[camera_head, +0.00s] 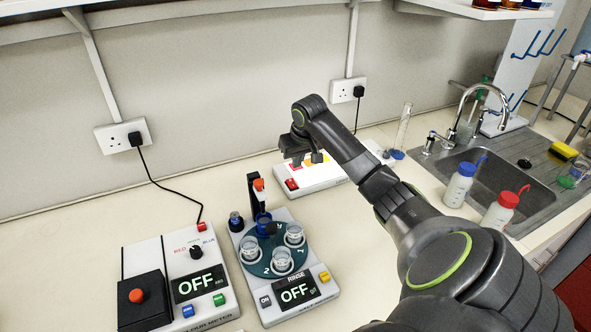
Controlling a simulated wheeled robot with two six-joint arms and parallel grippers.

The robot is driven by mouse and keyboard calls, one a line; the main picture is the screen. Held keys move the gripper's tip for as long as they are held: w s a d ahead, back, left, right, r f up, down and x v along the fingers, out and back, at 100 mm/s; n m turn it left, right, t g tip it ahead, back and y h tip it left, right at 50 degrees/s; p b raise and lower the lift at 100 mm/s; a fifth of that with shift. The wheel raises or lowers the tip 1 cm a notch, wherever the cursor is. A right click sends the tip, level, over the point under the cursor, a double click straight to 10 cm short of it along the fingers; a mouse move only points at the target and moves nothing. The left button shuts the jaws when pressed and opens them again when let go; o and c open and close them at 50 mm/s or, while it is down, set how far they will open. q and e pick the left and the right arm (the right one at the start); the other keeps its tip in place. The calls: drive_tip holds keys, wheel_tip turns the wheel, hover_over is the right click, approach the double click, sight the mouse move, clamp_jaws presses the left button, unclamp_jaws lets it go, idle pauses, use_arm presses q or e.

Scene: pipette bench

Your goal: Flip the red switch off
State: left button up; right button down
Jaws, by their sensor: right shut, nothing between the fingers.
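A red switch (292,184) sits at the front left corner of a low white box (318,182) with pink and yellow patches on top. The box stands at the back of the bench, partly hidden by my right arm and gripper. My right gripper (302,160) is shut and empty, and in the picture it lies just above the red switch, apart from it. The switch's position is too small to tell. Another small red switch (202,227) is at the back right of the colour meter (160,250). My left gripper is out of view.
The colour meter's display reads OFF. A rinse device (304,308) with a round teal carousel also reads OFF. A sink (505,180) and wash bottles with blue (458,188) and red (500,212) caps are at right. Two wall sockets have plugs in them.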

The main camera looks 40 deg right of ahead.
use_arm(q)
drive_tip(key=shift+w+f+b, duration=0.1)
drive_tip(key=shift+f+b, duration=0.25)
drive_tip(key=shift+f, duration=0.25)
use_arm(e)
drive_tip(key=v, duration=0.5)
drive_tip(key=shift+r, duration=0.2)
use_arm(q)
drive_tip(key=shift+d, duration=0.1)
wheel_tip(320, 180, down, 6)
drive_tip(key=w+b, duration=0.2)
drive_tip(key=b, duration=0.4)
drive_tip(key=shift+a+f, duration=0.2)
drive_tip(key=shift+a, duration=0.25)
use_arm(e)
drive_tip(key=shift+w+a+r, duration=0.1)
drive_tip(key=shift+w+r, duration=0.05)
drive_tip(key=shift+w, duration=0.65)
